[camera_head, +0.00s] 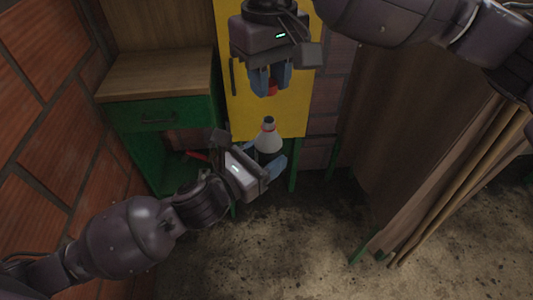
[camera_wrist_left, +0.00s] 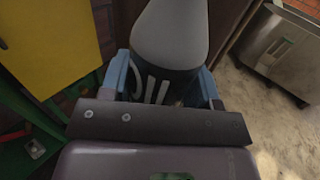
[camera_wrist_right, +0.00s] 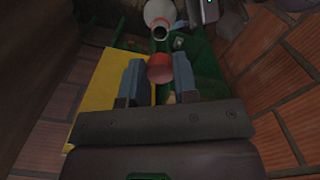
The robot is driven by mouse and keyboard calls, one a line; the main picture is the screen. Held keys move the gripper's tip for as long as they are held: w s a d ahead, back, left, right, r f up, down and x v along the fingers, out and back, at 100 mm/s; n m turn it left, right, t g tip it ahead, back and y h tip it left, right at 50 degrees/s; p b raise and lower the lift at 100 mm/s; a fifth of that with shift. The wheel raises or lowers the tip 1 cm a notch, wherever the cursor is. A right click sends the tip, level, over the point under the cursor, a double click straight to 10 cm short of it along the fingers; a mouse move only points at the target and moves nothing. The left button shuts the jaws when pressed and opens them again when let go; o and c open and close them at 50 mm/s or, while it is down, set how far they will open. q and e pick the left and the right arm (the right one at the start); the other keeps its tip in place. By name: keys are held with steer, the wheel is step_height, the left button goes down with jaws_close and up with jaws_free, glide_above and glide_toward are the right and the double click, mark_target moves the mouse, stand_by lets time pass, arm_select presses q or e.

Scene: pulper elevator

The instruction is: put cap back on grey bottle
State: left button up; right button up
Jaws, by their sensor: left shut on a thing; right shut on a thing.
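The grey bottle (camera_head: 269,139) stands upright, uncapped, with a pale grey top, a red ring near its neck and a dark mouth. My left gripper (camera_head: 264,162) is shut around its dark lower body; the left wrist view shows the grey bottle (camera_wrist_left: 170,35) between both blue fingers. My right gripper (camera_head: 270,78) points down and is shut on the red cap (camera_head: 272,90). The red cap (camera_wrist_right: 160,68) sits between its fingertips in the right wrist view. The cap is above the bottle (camera_wrist_right: 160,14), with a gap between them. The bottle's base is hidden.
A yellow panel (camera_head: 240,104) is behind the grippers. A green cabinet with a wooden top (camera_head: 155,78) stands at left by a brick wall (camera_head: 45,100). Wooden boards and poles (camera_head: 455,185) lean at right. The dirty concrete floor (camera_head: 310,240) in front is clear.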

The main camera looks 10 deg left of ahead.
mark_target(270, 120)
steer(key=shift+d+r, duration=0.1)
stand_by(0.4)
steer(key=shift+f, duration=2)
steer(key=shift+f, duration=0.1)
steer(key=shift+f, duration=0.8)
steer(key=shift+f, duration=0.55)
